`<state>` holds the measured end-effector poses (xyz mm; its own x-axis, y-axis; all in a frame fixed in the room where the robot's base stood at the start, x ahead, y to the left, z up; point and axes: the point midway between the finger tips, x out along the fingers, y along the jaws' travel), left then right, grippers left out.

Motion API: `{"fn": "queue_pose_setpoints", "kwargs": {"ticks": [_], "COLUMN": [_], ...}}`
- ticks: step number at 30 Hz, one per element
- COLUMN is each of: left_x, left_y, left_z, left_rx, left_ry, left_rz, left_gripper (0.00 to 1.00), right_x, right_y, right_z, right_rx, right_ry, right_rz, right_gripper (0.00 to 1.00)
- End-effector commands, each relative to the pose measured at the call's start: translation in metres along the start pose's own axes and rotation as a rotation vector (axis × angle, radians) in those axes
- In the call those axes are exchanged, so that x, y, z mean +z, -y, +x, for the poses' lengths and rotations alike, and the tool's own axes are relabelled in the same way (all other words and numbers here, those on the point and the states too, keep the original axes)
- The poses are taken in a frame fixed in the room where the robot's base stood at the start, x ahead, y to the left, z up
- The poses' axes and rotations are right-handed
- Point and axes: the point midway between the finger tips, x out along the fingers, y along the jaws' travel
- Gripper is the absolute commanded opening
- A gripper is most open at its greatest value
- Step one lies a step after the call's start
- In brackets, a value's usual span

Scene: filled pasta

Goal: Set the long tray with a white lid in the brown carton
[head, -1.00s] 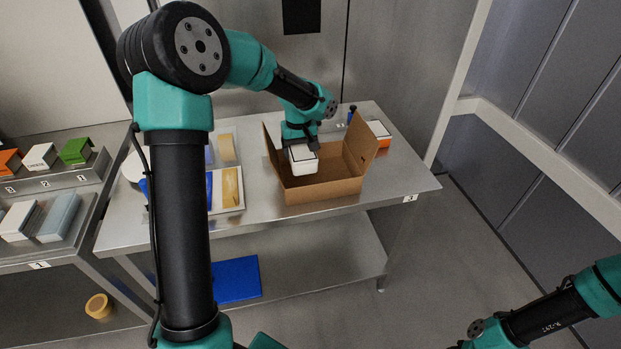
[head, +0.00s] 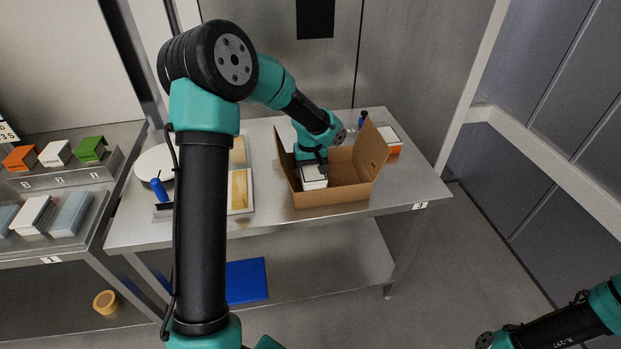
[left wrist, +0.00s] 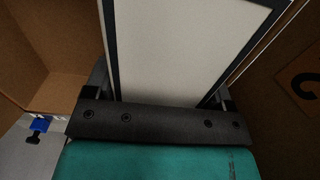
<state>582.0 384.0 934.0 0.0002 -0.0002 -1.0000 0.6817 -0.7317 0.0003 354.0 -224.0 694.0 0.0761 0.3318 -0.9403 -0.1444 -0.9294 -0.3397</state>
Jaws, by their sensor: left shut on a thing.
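The brown carton (head: 336,194) stands open on the steel table, its flaps up. The tray with a white lid (head: 313,173) is at the left part of the carton, inside its walls. My left gripper (head: 312,162) is above it, shut on it from over the top. In the left wrist view the white lid with a dark rim (left wrist: 178,45) fills the space between the fingers, and carton walls (left wrist: 45,50) show around it. Whether the tray touches the carton floor is hidden. Only a part of my right arm shows at the lower right; its gripper is out of view.
A white-and-orange box (head: 388,141) stands behind the carton's right side. A tray with yellow pasta sheets (head: 240,190) and a blue-handled tool (head: 159,189) lie left of it. A shelf at left holds several small boxes (head: 90,149). The carton's right part is empty.

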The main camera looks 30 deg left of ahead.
Motion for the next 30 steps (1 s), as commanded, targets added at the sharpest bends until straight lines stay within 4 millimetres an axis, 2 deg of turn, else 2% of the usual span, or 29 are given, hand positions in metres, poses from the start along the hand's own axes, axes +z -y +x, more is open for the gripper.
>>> {"fn": "queue_pose_setpoints", "kwargs": {"ticks": [4, 12, 25, 26, 28, 30], "left_x": [0.000, 0.000, 0.000, 0.000, 0.000, 0.000], "left_y": [0.000, 0.000, 0.000, 0.000, 0.000, 0.000], "left_z": [0.004, 0.035, 0.040, 0.040, 0.040, 0.040], "left_rx": [-0.001, -0.001, 0.000, 0.000, 0.000, 0.000], "left_ry": [0.001, 0.002, 0.000, 0.001, 0.000, 0.001], "left_rz": [0.001, 0.001, 0.000, 0.000, 0.000, 0.000], "left_gripper": [0.46, 0.46, 0.46, 0.78, 0.85, 0.87], "right_x": [0.000, 0.000, 0.000, 0.000, 0.000, 0.000], "right_y": [0.000, 0.000, 0.000, 0.000, 0.000, 0.000], "right_z": [0.000, 0.000, 0.000, 0.000, 0.000, 0.000], "right_rx": [0.000, 0.000, 0.000, 0.000, 0.000, 0.000], "right_ry": [0.000, 0.000, 0.000, 0.000, 0.000, 0.000], "right_rz": [0.000, 0.000, 0.000, 0.000, 0.000, 0.000], "right_gripper": [0.43, 0.43, 0.43, 0.43, 0.43, 0.43]}}
